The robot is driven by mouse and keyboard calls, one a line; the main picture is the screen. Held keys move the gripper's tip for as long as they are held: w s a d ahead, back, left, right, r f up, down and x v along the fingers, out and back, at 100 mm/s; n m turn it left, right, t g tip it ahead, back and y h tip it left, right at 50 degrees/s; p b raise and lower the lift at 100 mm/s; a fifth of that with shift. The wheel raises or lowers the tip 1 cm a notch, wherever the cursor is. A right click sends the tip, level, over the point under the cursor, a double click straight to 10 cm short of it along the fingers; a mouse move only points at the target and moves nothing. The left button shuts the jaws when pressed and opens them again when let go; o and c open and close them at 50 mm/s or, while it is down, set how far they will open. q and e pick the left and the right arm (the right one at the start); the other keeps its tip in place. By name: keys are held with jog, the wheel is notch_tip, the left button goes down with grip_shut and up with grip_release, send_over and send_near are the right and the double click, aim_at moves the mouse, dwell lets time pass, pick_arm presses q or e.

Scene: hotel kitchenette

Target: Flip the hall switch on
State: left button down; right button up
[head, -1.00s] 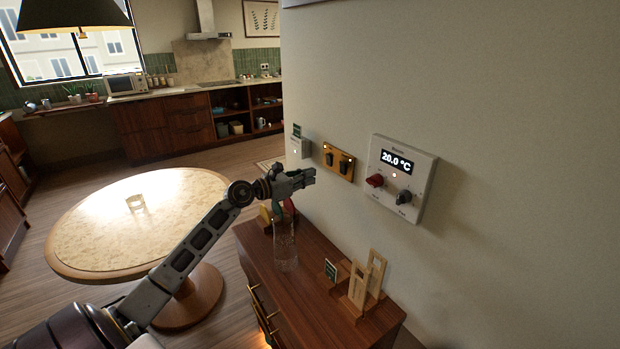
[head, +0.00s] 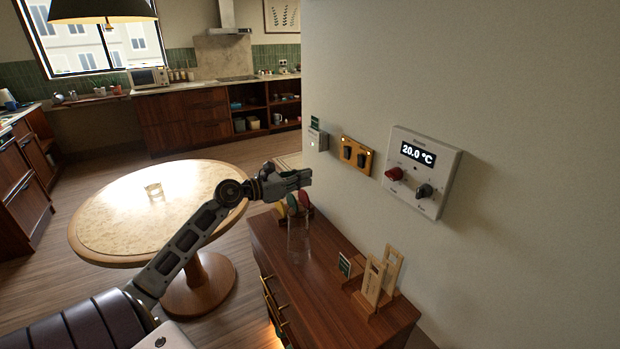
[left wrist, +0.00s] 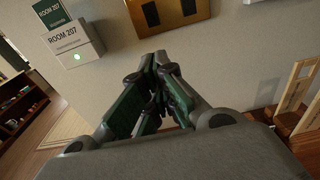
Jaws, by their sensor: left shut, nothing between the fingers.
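A brass switch plate (head: 366,160) with two dark rockers, left (head: 347,153) and right (head: 361,160), is on the wall. I cannot read which one is the hall switch or tell their positions. Part of the plate also shows at the top of the left wrist view (left wrist: 160,22), with both rockers in it. My left gripper (head: 308,177) is shut and empty, to the left of and a little below the plate in the head view, apart from it. In the left wrist view its fingertips (left wrist: 160,62) meet below the plate. My right gripper is not in view.
A white box labelled ROOM 207 (left wrist: 78,48) is on the wall left of the plate. A thermostat panel (head: 445,165) with a red and a dark knob is to its right. Below stands a wooden cabinet (head: 325,290) with a clear glass (head: 299,240) and wooden holders.

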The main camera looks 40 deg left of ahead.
pick_arm(q)
jog(key=shift+s+a, duration=0.2)
jog(key=shift+s, duration=0.45)
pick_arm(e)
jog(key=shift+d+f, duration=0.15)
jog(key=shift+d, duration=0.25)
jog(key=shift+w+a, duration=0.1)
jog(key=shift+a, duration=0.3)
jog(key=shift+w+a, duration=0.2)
